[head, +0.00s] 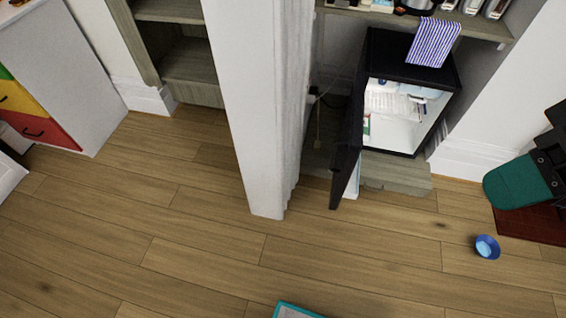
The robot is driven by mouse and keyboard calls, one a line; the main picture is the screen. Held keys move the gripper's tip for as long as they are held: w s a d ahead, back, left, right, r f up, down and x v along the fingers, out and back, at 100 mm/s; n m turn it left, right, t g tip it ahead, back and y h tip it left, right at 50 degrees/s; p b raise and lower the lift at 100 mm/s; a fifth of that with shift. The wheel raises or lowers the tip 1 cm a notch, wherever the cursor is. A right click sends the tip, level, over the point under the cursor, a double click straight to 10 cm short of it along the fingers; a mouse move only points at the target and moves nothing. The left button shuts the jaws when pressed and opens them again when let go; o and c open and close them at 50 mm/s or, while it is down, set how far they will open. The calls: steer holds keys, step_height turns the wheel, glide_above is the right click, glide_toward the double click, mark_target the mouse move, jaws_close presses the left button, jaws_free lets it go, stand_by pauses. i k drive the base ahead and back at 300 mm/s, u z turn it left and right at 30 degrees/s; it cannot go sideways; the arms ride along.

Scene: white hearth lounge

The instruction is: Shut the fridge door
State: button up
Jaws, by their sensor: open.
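The small black fridge (412,68) stands in a recess under a shelf at the upper right. Its lit white inside shows through the open front. The fridge door (346,150) is open, swung out toward the left side of the picture, and is seen nearly edge-on. Part of its white inner side shows low down, with something pale there. A blue and white striped cloth (433,42) hangs over the top of the fridge. My gripper is not in view.
A white pillar (250,110) stands just left of the door. A blue bowl (487,247) sits on the floor at the right, near a teal and black object (518,182) on a dark red mat (532,223). The wooden floor before the fridge is mostly clear.

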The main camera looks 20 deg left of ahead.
mark_target(349, 147)
steer(key=z, duration=0.35)
steer(key=k, duration=0.15)
steer(key=u, duration=1.2)
steer(key=i, duration=1)
steer(key=z, duration=0.65)
steer(key=k, duration=1.3)
steer(key=u, duration=0.15)
steer(key=i, duration=0.85)
steer(key=u, duration=0.4)
